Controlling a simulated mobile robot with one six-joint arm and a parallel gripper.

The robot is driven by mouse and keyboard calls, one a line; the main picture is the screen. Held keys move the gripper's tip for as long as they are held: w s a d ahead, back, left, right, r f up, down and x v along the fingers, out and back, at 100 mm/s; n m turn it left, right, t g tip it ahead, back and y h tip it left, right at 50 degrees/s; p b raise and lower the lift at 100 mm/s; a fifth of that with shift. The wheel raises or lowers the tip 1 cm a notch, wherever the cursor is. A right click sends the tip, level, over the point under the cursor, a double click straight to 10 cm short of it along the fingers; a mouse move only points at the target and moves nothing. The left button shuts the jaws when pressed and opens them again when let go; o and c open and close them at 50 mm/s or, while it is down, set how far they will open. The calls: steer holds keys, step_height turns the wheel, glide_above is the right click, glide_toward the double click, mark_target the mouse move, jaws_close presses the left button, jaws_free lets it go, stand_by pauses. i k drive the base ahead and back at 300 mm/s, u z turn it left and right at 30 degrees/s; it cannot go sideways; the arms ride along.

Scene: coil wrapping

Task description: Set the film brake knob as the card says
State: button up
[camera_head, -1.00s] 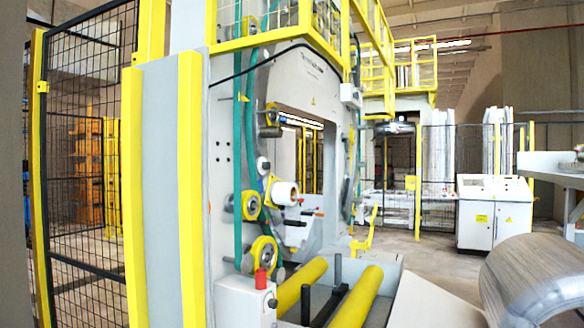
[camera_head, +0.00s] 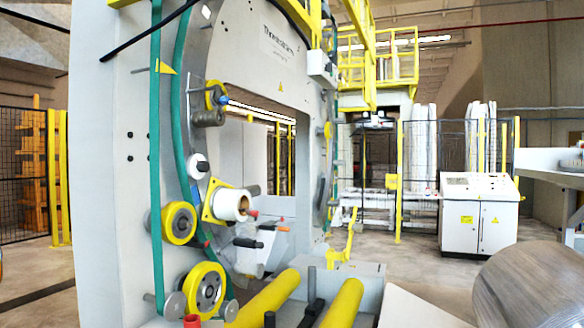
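A white film roll (camera_head: 231,205) sits on a yellow mount on the ring of the wrapping machine (camera_head: 105,200). Small handles with black and red parts (camera_head: 272,228) stick out just right of and below the roll. I cannot tell which part is the film brake knob, and no setting can be read. No card can be made out. A red knob (camera_head: 192,321) shows at the bottom edge, cut off by the frame. My gripper is not in view.
Yellow rollers (camera_head: 265,300) lie low in front of the machine. A large metal coil (camera_head: 535,285) stands at the lower right. A white control cabinet (camera_head: 480,215) is further back. Bare floor (camera_head: 405,262) lies between the machine and the cabinet.

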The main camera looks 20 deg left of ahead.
mark_target(203, 166)
steer(key=u, duration=0.5)
steer(key=i, duration=1.2)
steer(key=u, duration=0.9)
